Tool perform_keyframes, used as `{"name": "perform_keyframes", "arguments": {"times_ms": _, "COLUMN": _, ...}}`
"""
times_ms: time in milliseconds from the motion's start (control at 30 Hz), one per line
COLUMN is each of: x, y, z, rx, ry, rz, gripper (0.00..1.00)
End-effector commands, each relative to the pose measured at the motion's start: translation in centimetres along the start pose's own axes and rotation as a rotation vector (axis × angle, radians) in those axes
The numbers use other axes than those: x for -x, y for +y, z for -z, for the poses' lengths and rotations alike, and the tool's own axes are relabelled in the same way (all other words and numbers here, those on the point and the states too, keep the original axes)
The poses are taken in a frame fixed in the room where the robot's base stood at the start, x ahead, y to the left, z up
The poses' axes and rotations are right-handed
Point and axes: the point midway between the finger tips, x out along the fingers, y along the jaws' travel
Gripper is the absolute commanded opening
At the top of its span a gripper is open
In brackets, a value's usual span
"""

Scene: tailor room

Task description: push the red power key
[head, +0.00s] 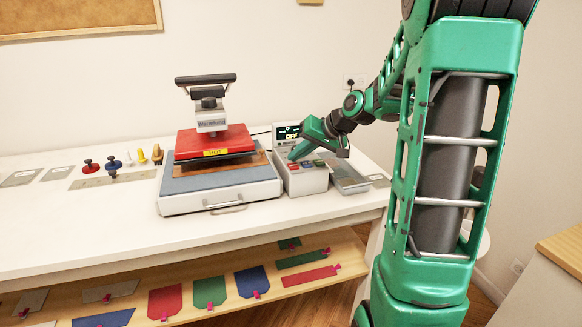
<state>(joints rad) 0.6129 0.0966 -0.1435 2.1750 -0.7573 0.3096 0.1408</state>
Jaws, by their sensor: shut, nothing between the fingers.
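The control box (304,183) stands on the white table to the right of the heat press. Its upright display (291,132) reads "OFF". The red key (294,166) is at the left of a row of small coloured keys on its sloping top. My gripper (293,156) is shut and empty. Its tip points down and left, just above or behind the red key; I cannot tell whether it touches. The gripper hides part of the display panel.
The heat press (219,189) with a red top stands just left of the box. A grey metal tray (349,178) lies close on the right. Small coloured-handled tools (114,168) are farther left. The table front (110,230) is clear. A lower shelf holds coloured pieces (209,291).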

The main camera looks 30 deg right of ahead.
Motion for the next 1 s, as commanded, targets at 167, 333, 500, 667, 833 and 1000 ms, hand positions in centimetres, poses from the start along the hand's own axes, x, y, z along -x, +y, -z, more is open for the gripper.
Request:
{"name": "perform_keyframes", "arguments": {"times_ms": 167, "x": 0.6, "y": -0.4, "z": 0.4, "rx": 0.002, "ry": 0.001, "rz": 0.0, "gripper": 0.0}}
{"name": "perform_keyframes", "arguments": {"times_ms": 333, "x": 1.6, "y": -1.2, "z": 1.2, "rx": 0.002, "ry": 0.001, "rz": -0.001, "gripper": 0.0}}
{"name": "perform_keyframes", "arguments": {"times_ms": 500, "x": 2.6, "y": -1.9, "z": 1.9, "rx": 0.002, "ry": 0.001, "rz": 0.0, "gripper": 0.0}}
{"name": "perform_keyframes", "arguments": {"times_ms": 667, "x": 3.5, "y": -2.6, "z": 2.6, "rx": 0.002, "ry": 0.001, "rz": 0.001, "gripper": 0.0}}
{"name": "perform_keyframes", "arguments": {"times_ms": 833, "x": 4.1, "y": -3.0, "z": 3.0, "rx": 0.001, "ry": 0.0, "rz": 0.0, "gripper": 0.0}}
{"name": "perform_keyframes", "arguments": {"times_ms": 1000, "x": 4.2, "y": -3.1, "z": 3.0, "rx": 0.0, "ry": 0.0, "rz": 0.0, "gripper": 0.0}}
